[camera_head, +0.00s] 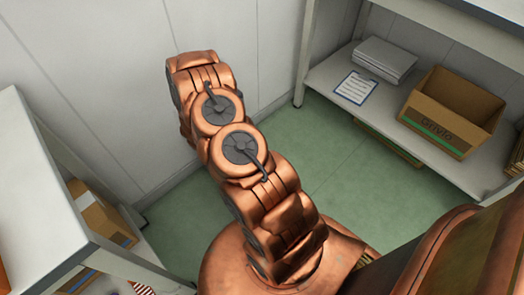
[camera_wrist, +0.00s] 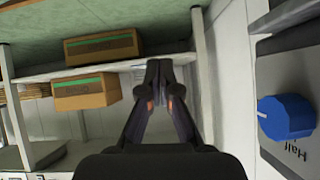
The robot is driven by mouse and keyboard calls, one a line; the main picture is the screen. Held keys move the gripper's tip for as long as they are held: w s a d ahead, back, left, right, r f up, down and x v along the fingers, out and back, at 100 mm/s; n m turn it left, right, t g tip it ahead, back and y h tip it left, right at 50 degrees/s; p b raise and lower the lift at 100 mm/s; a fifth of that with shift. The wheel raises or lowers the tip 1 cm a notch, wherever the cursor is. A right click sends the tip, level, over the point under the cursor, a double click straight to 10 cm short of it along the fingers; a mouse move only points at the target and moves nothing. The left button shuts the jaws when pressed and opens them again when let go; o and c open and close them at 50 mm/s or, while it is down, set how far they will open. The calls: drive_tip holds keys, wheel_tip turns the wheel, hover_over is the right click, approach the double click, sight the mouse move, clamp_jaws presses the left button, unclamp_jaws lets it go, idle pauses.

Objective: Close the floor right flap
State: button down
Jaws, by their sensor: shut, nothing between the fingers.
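I cannot make out the floor right flap in either view. My gripper (camera_wrist: 160,82) shows in the wrist view, its dark fingers together and empty, in front of a white shelf unit. It is hidden in the head view, where my copper arm fills the middle. In the wrist view a cardboard box with a green stripe (camera_wrist: 103,47) lies nearer the green floor, and a second such box (camera_wrist: 87,92) is just below it in the picture. Both are beyond and left of the fingers, not touched. Whether their flaps stand open is too small to tell.
An open cardboard box (camera_head: 449,108) stands on the right shelf (camera_head: 325,76), beside stacked paper (camera_head: 384,60) and a clipboard (camera_head: 356,87). A white unit (camera_head: 40,190) at left holds another box (camera_head: 97,216). Green floor (camera_head: 340,150) is clear between. A blue knob (camera_wrist: 286,118) is at right.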

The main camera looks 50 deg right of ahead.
drive_tip(key=w+d+r+t+y, duration=0.1)
drive_tip(key=w+d+t+y, duration=0.15)
drive_tip(key=w+y, duration=0.35)
drive_tip(key=s+r+g+y, duration=0.2)
drive_tip(key=s+r+y, duration=0.3)
drive_tip(key=s, duration=0.4)
drive_tip(key=shift+n, duration=0.4)
drive_tip(key=f, duration=0.3)
drive_tip(key=f+b, duration=0.1)
drive_tip(key=f, duration=0.2)
drive_tip(key=f+b, duration=0.1)
drive_tip(key=f, duration=0.3)
drive_tip(key=shift+d, duration=0.35)
drive_tip(key=shift+w+a+f+b, duration=0.1)
drive_tip(key=shift+a+f+b, duration=0.4)
drive_tip(key=shift+a+f, duration=0.9)
drive_tip(key=shift+f, duration=0.05)
